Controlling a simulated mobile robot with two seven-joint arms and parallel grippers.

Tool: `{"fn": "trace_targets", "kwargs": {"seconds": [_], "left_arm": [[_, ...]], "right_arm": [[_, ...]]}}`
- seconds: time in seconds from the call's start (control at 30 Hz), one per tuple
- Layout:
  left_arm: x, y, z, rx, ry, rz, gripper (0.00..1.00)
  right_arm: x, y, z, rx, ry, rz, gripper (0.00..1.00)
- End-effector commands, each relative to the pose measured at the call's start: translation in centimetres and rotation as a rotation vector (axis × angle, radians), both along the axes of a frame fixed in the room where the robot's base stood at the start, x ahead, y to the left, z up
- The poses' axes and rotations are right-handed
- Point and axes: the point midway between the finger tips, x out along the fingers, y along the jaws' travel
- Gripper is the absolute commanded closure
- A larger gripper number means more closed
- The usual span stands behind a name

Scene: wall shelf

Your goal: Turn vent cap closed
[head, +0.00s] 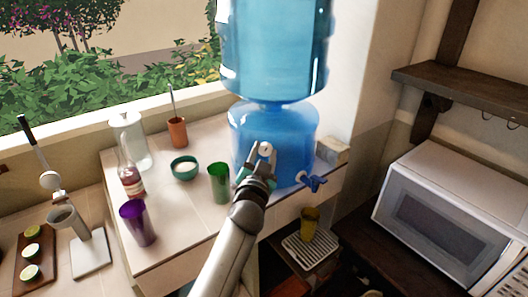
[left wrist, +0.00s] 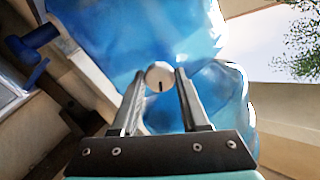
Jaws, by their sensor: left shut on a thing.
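The vent cap (head: 265,149) is a small round white knob with a dark mark, on the side of the blue water dispenser (head: 275,130). In the left wrist view the cap (left wrist: 158,74) sits between my fingertips, its dark mark pointing roughly down the picture. My left gripper (head: 262,158) is shut on the cap, with one finger on each side; it also shows in the left wrist view (left wrist: 160,84). Whether the cap is turned open or closed cannot be told. My right gripper is not in view.
A blue tap (head: 313,182) sticks out at the dispenser's lower right. A green cup (head: 219,182), a teal bowl (head: 184,167) and a purple cup (head: 138,222) stand left of my arm. A yellow cup (head: 310,222) stands on a drip tray below. A microwave (head: 455,215) is at right.

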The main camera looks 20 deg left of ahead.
Motion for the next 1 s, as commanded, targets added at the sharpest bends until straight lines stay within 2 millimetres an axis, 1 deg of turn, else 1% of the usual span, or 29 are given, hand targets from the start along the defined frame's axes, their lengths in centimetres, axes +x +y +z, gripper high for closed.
{"fn": "trace_targets", "kwargs": {"seconds": [0.7,1.0], "left_arm": [[0.0,0.0,0.0,0.677,0.085,0.0,1.0],[0.0,0.0,0.0,0.925,0.116,0.0,1.0]], "right_arm": [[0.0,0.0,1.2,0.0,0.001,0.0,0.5],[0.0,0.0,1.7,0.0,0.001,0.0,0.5]]}}
